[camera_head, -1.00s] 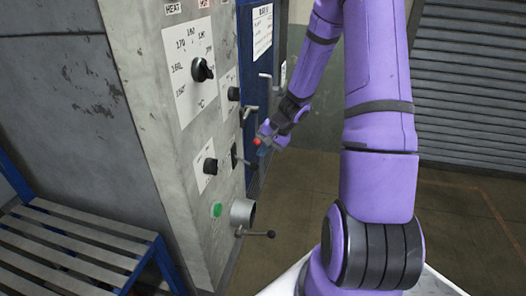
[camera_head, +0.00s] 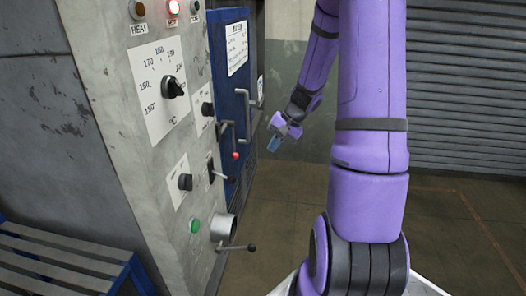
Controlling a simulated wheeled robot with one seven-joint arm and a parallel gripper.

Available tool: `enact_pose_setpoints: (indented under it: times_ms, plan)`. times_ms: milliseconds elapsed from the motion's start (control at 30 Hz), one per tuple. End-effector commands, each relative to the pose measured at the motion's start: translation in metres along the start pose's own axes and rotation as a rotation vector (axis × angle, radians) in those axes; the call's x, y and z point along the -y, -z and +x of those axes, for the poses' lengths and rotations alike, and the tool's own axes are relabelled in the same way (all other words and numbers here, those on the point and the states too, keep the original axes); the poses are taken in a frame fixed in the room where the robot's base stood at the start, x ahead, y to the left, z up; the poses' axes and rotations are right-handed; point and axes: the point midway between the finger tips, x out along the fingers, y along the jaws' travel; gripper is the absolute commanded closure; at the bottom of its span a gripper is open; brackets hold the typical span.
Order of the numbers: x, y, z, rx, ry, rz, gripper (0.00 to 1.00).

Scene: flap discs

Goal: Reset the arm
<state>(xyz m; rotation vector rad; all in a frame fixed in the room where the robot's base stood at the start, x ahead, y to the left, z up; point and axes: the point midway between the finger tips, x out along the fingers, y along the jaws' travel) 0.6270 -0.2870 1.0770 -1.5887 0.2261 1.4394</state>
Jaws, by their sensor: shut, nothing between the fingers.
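My purple arm reaches forward on the right side of the head view. My gripper (camera_head: 273,144) hangs at its far end, pointing down and left, small in the picture. It is shut and empty. It is apart from the machine's front panel (camera_head: 203,235), to the right of a red-tipped lever (camera_head: 235,156). Clear floor shows around the fingers.
The grey panel at left carries a dial knob (camera_head: 173,88), a lit red lamp (camera_head: 173,7), a green button (camera_head: 195,226) and a black-knobbed handle (camera_head: 250,248). A blue door (camera_head: 229,70) has handles. A slatted bench (camera_head: 60,255) stands lower left. The floor at right is free.

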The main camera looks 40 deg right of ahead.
Motion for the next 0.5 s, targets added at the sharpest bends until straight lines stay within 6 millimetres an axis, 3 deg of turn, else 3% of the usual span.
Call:
enact_pose_setpoints:
  times_ms: [500]
  plan:
    - [-0.0032, -0.0002, -0.0066, 0.001, 0.000, 0.000, 1.00]
